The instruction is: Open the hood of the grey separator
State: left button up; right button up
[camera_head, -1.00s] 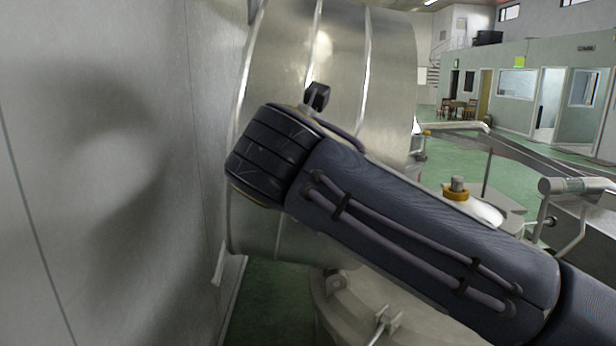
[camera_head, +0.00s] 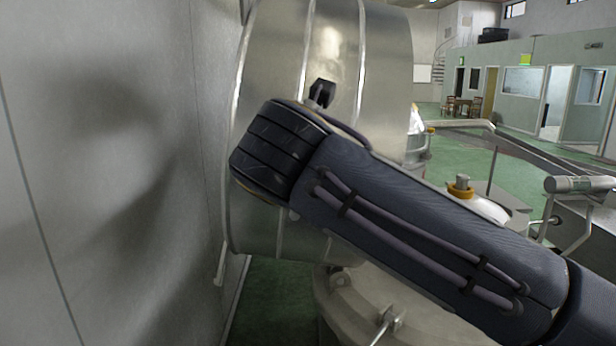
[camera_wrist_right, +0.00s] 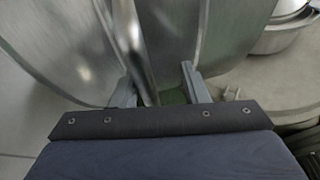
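The grey separator's hood (camera_head: 335,55), a large curved metal shell with raised bands, stands steeply raised in the head view, close to the grey panel on the left. The round separator body (camera_head: 350,310) shows below it. My left gripper is not in view.
The grey panel (camera_head: 105,150) fills the left side, close to the hood. Right of the arm are an orange-collared fitting (camera_head: 461,188) and a pipe (camera_head: 580,184). Open green floor (camera_head: 465,160) lies further back. A steel bowl (camera_wrist_right: 285,35) shows in the right wrist view.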

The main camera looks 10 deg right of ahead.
jog(key=v, duration=0.7)
jog(key=shift+s, duration=0.25)
jog(key=shift+a+r, duration=0.1)
jog(key=shift+r, duration=0.05)
jog(key=s+d+f+m+g+y+b, duration=0.1)
jog(key=s+d+f+m+g+y, duration=0.15)
jog(key=d+f+m, duration=0.65)
jog(key=s+d+f+m+g+y+b, duration=0.1)
jog(key=s+d+f+m+g+b, duration=0.2)
jog(key=f, duration=1.2)
jog(key=s+f+m+y, duration=0.2)
jog(key=s+f+m, duration=0.4)
jog(key=f+m, duration=0.3)
jog(key=s+a+f+m+g+y, duration=0.1)
jog(key=s+f+m+y, duration=0.2)
jog(key=s+f+m, duration=0.3)
notch_tip(320, 180, down, 4)
jog(key=m, duration=0.4)
jog(key=shift+r, duration=0.25)
jog(key=shift+s+a, duration=0.1)
